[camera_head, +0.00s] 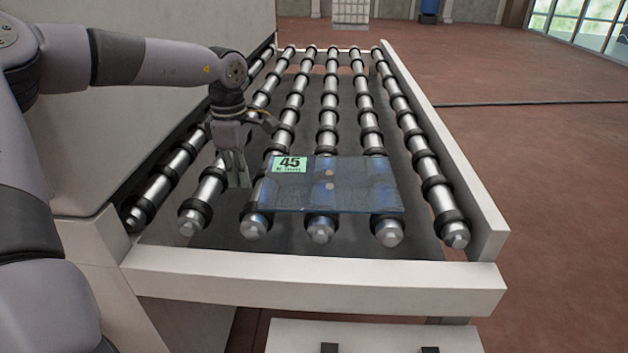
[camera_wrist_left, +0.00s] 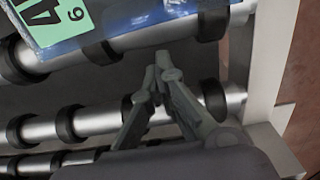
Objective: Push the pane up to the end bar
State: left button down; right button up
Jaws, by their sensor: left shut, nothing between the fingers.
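The pane (camera_head: 352,186) is a bluish see-through glass sheet with a green label marked 45. It lies flat across several rollers towards the near end of the conveyor. In the left wrist view the pane (camera_wrist_left: 120,18) shows at the top left. My left gripper (camera_head: 241,184) is shut and empty, pointing down just left of the pane. In the left wrist view a small gap shows between the fingertips (camera_wrist_left: 163,58) and the pane's edge. A pale bar (camera_head: 310,280) crosses the near end; a thin pale bar also shows at the far end. My right gripper is not in view.
Silver rollers with black rings (camera_head: 327,115) run lengthwise along the conveyor. A pale side rail (camera_head: 450,165) borders the right, and a large pale machine body (camera_head: 150,125) stands at the left. The rollers beyond the pane are clear.

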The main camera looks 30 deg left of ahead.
pick_arm(q)
jog(key=shift+s+a, duration=0.25)
jog(key=shift+a, duration=0.15)
notch_tip(320, 180, up, 8)
jog(key=p, duration=0.5)
jog(key=shift+p, duration=0.4)
dwell(0.5)
